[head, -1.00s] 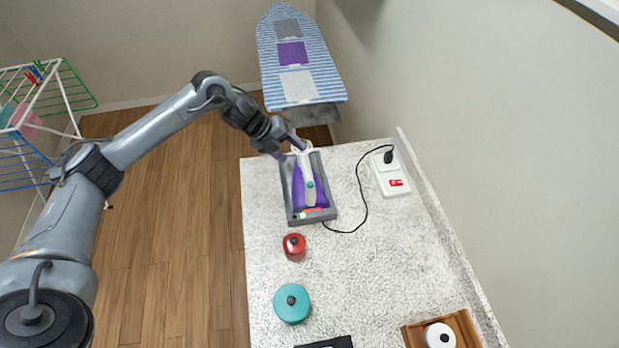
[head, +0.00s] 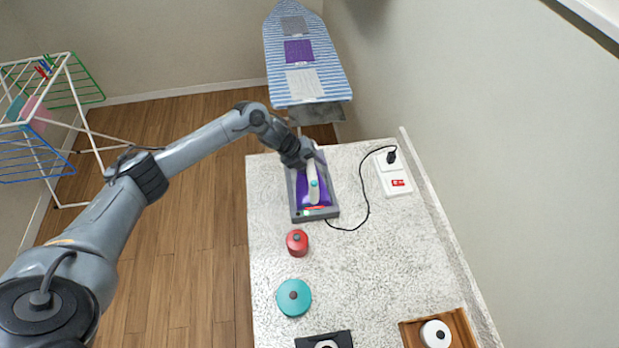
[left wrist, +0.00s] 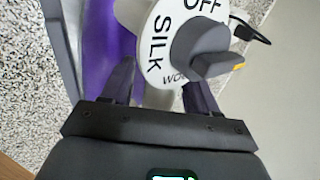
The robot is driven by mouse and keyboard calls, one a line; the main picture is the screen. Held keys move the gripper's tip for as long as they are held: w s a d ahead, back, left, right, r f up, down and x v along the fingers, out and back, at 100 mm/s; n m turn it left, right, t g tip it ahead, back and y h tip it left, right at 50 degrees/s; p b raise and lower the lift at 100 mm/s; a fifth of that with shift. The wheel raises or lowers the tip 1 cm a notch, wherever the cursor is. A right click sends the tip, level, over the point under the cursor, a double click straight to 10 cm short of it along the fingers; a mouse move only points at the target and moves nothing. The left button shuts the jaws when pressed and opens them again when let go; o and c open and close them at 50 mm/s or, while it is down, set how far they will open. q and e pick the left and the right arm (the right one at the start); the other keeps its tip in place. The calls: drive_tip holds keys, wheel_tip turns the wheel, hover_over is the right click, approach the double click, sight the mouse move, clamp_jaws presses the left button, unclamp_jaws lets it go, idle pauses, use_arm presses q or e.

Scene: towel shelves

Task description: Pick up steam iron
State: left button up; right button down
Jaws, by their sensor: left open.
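The steam iron (head: 313,187), purple with a white handle, lies in a grey tray-like rest (head: 318,214) on the speckled counter. My left gripper (head: 308,158) is at the far end of the iron, over its handle. In the left wrist view, the open fingers of my left gripper (left wrist: 160,85) are on either side of the iron's white dial (left wrist: 163,62), which has a grey knob and the words SILK and OFF. Whether the fingers touch the iron cannot be told. My right gripper is not in view.
A black cord runs from the rest to a white socket box (head: 396,181) on the right. A red lidded pot (head: 297,243) and a teal one (head: 294,298) stand nearer. An ironing board (head: 305,60) stands beyond the counter, a drying rack (head: 60,110) at left.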

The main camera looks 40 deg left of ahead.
use_arm(q)
drive_tip(key=shift+f, duration=0.1)
clamp_jaws()
idle(0.3)
idle(1.0)
drive_tip(key=shift+w+r, duration=0.1)
drive_tip(key=shift+r, duration=0.1)
